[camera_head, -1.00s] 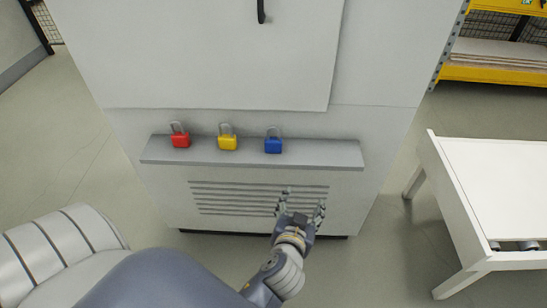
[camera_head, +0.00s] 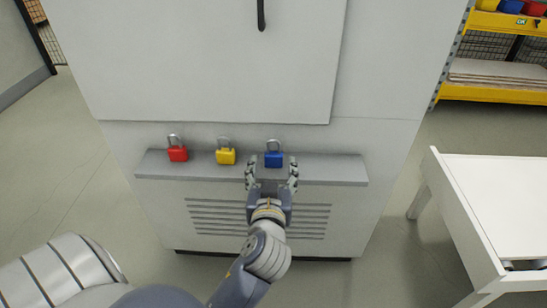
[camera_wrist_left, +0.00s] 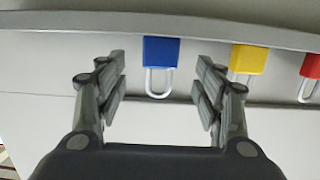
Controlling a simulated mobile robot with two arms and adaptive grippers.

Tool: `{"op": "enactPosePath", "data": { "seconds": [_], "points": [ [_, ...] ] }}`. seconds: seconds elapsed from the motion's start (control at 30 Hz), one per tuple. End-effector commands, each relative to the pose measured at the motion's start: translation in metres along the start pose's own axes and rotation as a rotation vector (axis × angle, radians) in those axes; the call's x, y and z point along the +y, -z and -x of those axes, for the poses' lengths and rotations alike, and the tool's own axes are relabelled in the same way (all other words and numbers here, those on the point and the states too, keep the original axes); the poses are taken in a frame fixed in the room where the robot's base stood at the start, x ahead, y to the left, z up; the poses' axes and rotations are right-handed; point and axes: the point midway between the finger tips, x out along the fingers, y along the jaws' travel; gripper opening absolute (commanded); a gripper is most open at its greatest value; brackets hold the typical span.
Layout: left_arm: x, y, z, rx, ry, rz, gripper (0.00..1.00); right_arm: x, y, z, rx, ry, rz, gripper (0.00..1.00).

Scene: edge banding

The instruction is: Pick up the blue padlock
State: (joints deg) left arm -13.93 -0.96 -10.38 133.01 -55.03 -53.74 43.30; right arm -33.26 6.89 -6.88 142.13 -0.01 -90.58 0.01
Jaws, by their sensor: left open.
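The blue padlock (camera_head: 273,160) stands upright on the grey shelf of the cabinet, the rightmost of three padlocks. In the left wrist view the blue padlock (camera_wrist_left: 160,52) shows between the two fingers, with its shackle pointing down in that picture. My left gripper (camera_head: 271,174) is open and empty, just in front of the blue padlock, with one finger to each side. In the left wrist view my left gripper (camera_wrist_left: 160,92) has a gap on both sides of the padlock, and no finger visibly touches it. My right gripper is not in view.
A yellow padlock (camera_head: 225,157) and a red padlock (camera_head: 177,154) stand to the left on the same shelf (camera_head: 328,168). The cabinet wall (camera_head: 375,135) rises right behind them. A white table (camera_head: 500,200) stands at the right, with floor between it and the cabinet.

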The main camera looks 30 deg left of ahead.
Motion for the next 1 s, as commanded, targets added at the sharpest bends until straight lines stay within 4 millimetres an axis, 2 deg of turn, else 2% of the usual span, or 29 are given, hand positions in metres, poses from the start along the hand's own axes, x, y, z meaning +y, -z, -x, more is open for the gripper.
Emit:
{"op": "enactPosePath", "data": {
  "seconds": [0.1,0.23,0.37,0.57,0.77,0.8,1.0],
  "points": [
    [-0.001,0.002,-0.02,0.004,0.002,-0.001,0.62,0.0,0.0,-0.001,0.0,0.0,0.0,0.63],
    [0.0,0.001,-0.038,0.003,0.0,-0.002,0.62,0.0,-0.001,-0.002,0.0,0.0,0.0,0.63],
    [0.0,0.001,-0.045,0.001,0.0,-0.001,0.62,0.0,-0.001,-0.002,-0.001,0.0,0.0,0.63],
    [0.0,0.0,-0.045,0.0,0.0,0.0,0.62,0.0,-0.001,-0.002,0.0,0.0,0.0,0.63],
    [0.0,0.0,-0.045,0.0,0.0,0.0,0.17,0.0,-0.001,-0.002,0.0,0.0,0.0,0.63],
    [0.0,0.0,-0.045,0.0,0.0,0.0,0.13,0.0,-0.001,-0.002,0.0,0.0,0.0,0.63],
    [0.0,0.001,-0.045,0.001,-0.001,0.0,0.13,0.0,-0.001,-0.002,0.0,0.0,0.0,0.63]
  ]
}}
